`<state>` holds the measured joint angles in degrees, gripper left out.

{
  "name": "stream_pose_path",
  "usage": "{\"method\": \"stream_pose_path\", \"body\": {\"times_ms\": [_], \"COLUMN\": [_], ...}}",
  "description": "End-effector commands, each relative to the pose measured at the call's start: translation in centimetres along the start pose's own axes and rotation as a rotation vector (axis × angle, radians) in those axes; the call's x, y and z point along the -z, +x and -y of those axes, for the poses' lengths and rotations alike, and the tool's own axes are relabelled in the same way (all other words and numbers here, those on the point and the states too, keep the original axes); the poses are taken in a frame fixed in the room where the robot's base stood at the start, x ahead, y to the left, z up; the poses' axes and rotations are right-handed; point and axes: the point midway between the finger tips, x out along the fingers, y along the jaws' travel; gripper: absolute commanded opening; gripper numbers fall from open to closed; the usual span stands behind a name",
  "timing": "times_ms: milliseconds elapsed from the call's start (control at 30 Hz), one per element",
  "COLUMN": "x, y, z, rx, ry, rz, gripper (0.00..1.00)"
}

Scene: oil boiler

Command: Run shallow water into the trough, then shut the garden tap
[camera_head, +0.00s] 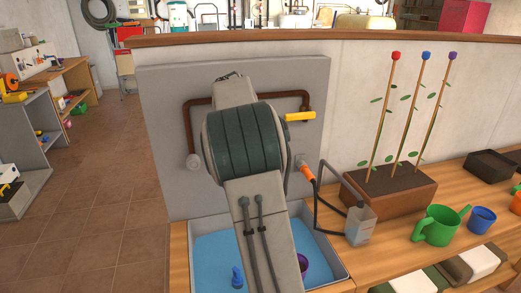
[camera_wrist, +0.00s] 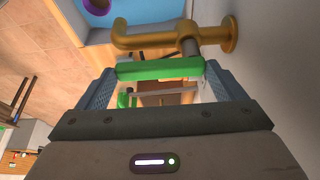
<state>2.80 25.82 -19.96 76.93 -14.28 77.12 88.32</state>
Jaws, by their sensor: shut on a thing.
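In the wrist view my gripper (camera_wrist: 160,76) is shut on the green lever (camera_wrist: 160,69) of the brass garden tap (camera_wrist: 180,37). The lever lies crosswise between both fingers. The tap's curved spout (camera_wrist: 120,36) points toward the blue trough area; I cannot make out a stream. In the head view the trough (camera_head: 341,268) has a grey rim and a flat blue surface inside; its depth cannot be told. My arm covers its middle and hides my gripper and the tap there. A blue object (camera_head: 237,277) and a purple round pot (camera_head: 302,265) are in the trough.
On the wall panel (camera_head: 160,110) are a brown pipe (camera_head: 190,125), a yellow handle (camera_head: 300,116) and an orange handle (camera_head: 307,172). Floor on the left is open.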

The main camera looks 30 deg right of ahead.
Motion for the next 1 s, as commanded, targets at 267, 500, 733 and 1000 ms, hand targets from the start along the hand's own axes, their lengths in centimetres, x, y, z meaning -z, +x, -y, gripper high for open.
{"method": "stream_pose_path", "body": {"times_ms": [267,500,733,1000], "x": [0.0,0.0,-0.1,0.0], "y": [-0.1,-0.8,-5.1,-10.8], "z": [0.0,0.1,0.1,0.1], "rx": [0.002,0.003,0.008,0.005], "ry": [0.003,0.001,0.000,0.003], "rz": [0.001,0.001,0.001,0.001], "gripper": [1.00,1.00,1.00,1.00]}}
